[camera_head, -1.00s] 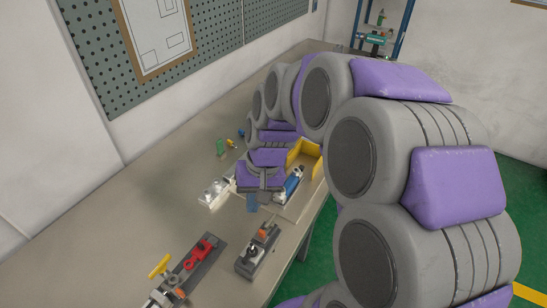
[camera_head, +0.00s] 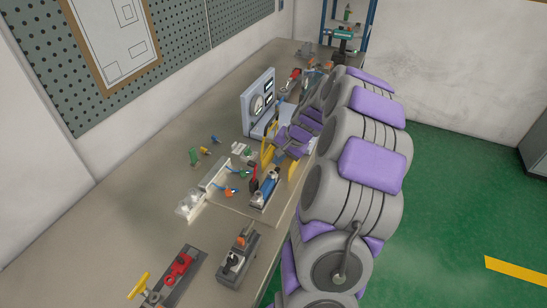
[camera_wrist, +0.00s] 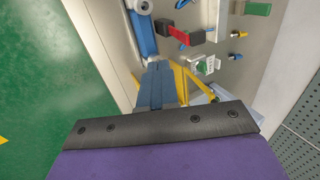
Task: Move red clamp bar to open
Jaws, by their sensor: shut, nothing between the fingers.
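A red clamp bar with a black block (camera_wrist: 182,29) shows at the top of the wrist view. In the head view, what looks like the same red bar (camera_head: 253,172) stands upright beside a blue cylinder (camera_head: 265,188). My gripper (camera_wrist: 158,68) is shut and empty, its blue fingers together, with the tips apart from the red bar in the wrist view. In the head view my gripper's fingers are hard to make out among the purple arm links near the yellow frame. The bar's pivot is not clear.
A yellow frame (camera_head: 267,152) and a grey gauge panel (camera_head: 258,101) stand close to my arm. Small coloured connectors lie on the bench to the left. Another fixture with a red part (camera_head: 178,267) is at the front. Bare bench lies along the wall.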

